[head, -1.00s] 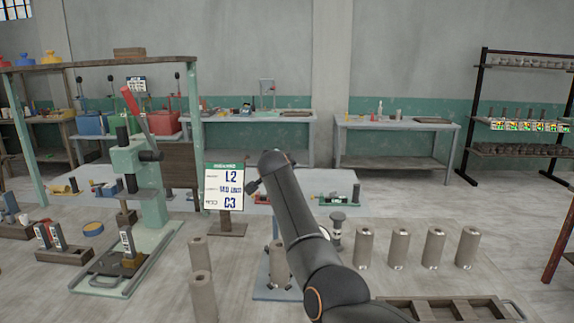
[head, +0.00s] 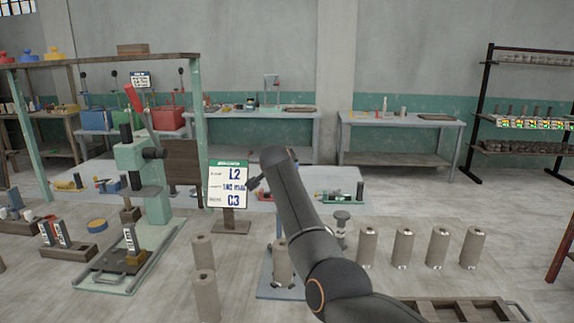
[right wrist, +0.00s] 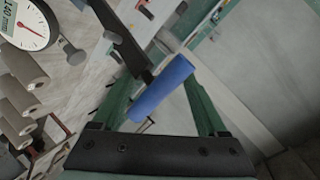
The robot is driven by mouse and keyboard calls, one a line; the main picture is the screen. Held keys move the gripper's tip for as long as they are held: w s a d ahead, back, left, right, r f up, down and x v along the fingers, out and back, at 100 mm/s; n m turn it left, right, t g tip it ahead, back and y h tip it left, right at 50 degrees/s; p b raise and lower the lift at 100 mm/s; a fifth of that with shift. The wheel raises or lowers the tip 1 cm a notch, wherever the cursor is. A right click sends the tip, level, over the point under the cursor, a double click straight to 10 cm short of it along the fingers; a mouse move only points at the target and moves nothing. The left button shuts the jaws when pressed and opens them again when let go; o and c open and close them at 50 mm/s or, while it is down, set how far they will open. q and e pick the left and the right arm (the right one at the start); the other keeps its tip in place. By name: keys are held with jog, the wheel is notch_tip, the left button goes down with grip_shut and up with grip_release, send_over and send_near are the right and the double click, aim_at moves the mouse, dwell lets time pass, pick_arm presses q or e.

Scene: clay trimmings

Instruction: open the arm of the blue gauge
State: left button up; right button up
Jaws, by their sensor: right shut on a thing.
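In the right wrist view, a blue cylindrical grip (right wrist: 162,88) lies between the green fingers of my right gripper (right wrist: 158,82), which is shut on it. A dark bar (right wrist: 122,38) runs from the upper left to this grip. A round white dial (right wrist: 24,22) with a red needle shows in the top left corner. In the head view, my right arm covers the right gripper and most of the gauge. A blue-grey base plate (head: 268,291) with a clay cylinder (head: 281,265) on it shows beside the arm. My left gripper is out of view.
Several clay cylinders (head: 403,247) stand in a row on the right, and two more (head: 205,290) stand left of the base plate. A sign (head: 228,185) stands behind. A green press (head: 150,185) is at the left, and a wooden tray (head: 450,304) at the front right.

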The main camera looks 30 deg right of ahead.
jog(key=shift+a+f, duration=0.25)
jog(key=shift+a, duration=0.15)
jog(key=shift+s+a+r+b, duration=0.3)
jog(key=shift+s+b, duration=0.1)
jog(key=shift+s, duration=0.1)
jog(key=b+v, duration=0.2)
jog(key=v, duration=0.9)
jog(key=shift+d+r+b, duration=0.35)
jog(key=shift+d, duration=0.05)
